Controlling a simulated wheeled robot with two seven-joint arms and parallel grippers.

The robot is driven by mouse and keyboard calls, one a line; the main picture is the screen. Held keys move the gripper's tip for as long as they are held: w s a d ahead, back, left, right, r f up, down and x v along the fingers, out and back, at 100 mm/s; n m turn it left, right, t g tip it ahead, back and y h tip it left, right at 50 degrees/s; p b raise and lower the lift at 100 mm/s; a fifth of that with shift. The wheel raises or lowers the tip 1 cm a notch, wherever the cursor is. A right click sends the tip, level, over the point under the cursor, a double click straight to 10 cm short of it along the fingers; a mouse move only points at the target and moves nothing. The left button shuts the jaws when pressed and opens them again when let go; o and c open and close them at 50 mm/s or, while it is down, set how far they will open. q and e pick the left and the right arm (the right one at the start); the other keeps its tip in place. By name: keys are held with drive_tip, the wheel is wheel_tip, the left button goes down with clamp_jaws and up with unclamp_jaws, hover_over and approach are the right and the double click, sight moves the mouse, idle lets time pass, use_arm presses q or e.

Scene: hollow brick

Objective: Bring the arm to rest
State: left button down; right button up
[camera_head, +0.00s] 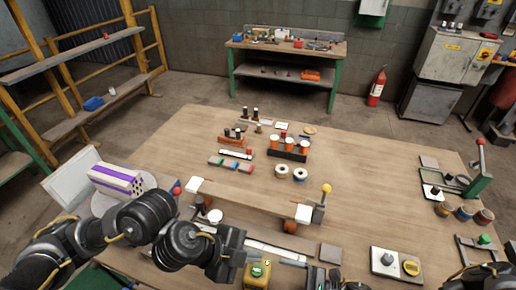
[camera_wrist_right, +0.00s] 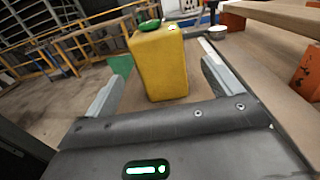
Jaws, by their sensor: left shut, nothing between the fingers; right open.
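My left arm comes in from the left in the head view, and its gripper (camera_head: 240,254) is over the front of the table, left of centre. Its jaws are shut with nothing between them. My right gripper (camera_wrist_right: 160,74) is open in the right wrist view. A yellow box with a green button (camera_wrist_right: 160,65) shows between and beyond its fingers, and I see no grip on it. The same yellow box (camera_head: 257,274) is at the front table edge in the head view. A white and purple hollow brick (camera_head: 118,180) rests on a round plate at the left.
The wooden table (camera_head: 370,165) has free room at its right middle. A lever press (camera_head: 480,170) is at the right edge. Spools and small blocks stand at the back.

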drive_tip(key=shift+v, duration=1.15)
